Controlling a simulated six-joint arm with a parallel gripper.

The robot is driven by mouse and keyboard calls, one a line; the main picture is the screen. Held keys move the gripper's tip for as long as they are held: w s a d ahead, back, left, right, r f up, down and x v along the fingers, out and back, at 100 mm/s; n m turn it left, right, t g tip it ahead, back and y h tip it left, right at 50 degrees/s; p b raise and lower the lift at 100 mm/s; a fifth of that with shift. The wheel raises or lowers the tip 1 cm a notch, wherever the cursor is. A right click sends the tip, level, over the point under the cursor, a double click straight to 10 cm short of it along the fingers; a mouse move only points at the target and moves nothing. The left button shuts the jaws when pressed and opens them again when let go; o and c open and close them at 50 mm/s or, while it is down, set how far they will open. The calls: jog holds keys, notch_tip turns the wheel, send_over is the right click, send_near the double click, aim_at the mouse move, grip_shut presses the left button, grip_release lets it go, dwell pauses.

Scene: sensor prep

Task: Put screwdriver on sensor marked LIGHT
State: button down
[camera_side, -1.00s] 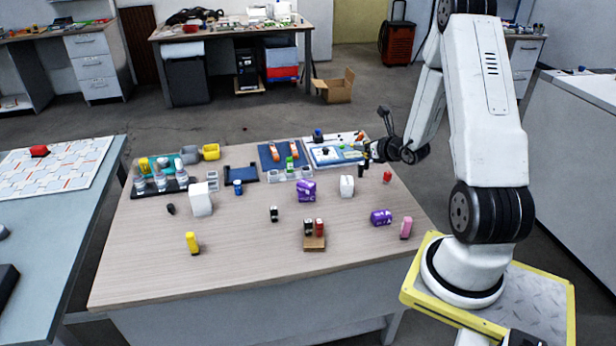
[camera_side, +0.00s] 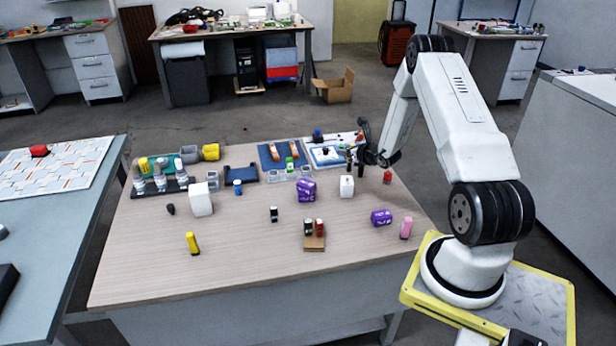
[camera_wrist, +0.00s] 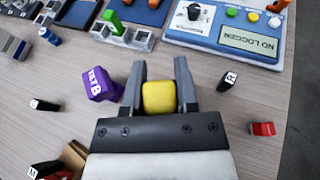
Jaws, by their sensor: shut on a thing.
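My gripper (camera_wrist: 160,66) is shut on a yellow block-like thing (camera_wrist: 158,97), held between its two grey fingers in the wrist view. Only its end shows, so I cannot tell if it is the screwdriver's handle. In the side view my gripper (camera_side: 355,153) is at the right rear of the wooden table, above its surface. The cube reads TILT 8 in the wrist view (camera_wrist: 100,85). I cannot read the word LIGHT on anything.
A blue-and-white panel (camera_wrist: 215,30) with a knob, buttons and a NO LOGGER display stands behind. A small black piece marked R (camera_wrist: 228,82) and a red piece (camera_wrist: 262,128) are to the right. The table's front left (camera_side: 140,275) is clear.

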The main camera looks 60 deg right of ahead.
jog(key=shift+w+f, duration=0.1)
jog(key=shift+w+d+f, duration=0.15)
jog(key=shift+f, duration=1.6)
jog(key=shift+f, duration=0.15)
jog(key=shift+c, duration=1.8)
grip_release()
jog(key=v, duration=1.2)
jog(key=shift+r, duration=0.25)
